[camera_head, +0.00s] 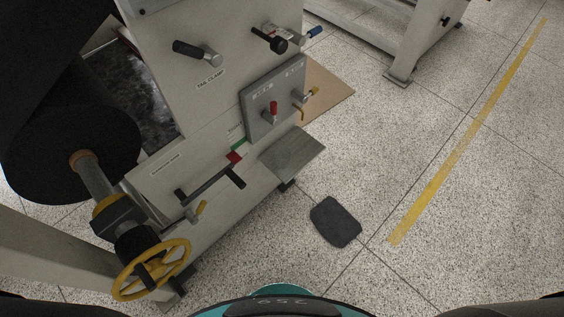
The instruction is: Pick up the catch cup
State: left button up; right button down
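I cannot make out a catch cup anywhere in the head view. Neither of my grippers is in the picture; only dark edges at the bottom corners and a teal and black part of my own body at the bottom middle show.
A grey machine (215,110) with levers fills the left, with a black roll (65,140) and a yellow handwheel (151,270). A bare metal shelf (293,153) juts out low on it. A dark mat (336,222) lies on the speckled floor, which is clear rightward past a yellow line (470,130).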

aim_at(282, 154)
jog(key=i+l+u, duration=0.4)
jog(key=l, duration=0.25)
jog(key=i+l+u, duration=0.15)
jog(key=l, duration=0.2)
